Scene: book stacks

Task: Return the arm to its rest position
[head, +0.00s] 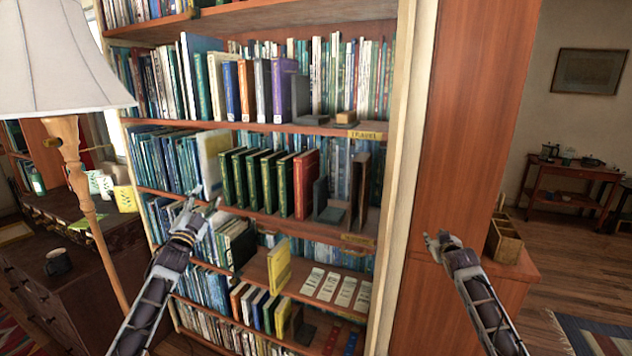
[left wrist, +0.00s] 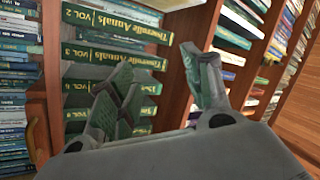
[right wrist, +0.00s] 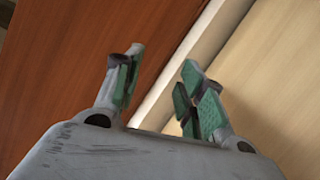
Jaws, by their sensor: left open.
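My left gripper (head: 206,204) is in front of the bookcase (head: 408,150), by the left part of the middle shelves. It also shows in the left wrist view (left wrist: 168,82), with fingers spread and nothing between them. My right gripper (head: 436,240) is in front of the wooden side panel to the right of the shelves. In the right wrist view (right wrist: 160,78) its fingers are apart and empty, with only wood panel and a pale wall behind them.
A lamp (head: 75,150) and a dark cabinet (head: 85,290) with a mug (head: 58,262) stand at left. A yellow book (head: 279,266) stands upright on a lower shelf near several pale cards (head: 328,286). A wooden box (head: 504,241) sits on a low ledge at right. Open floor lies beyond.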

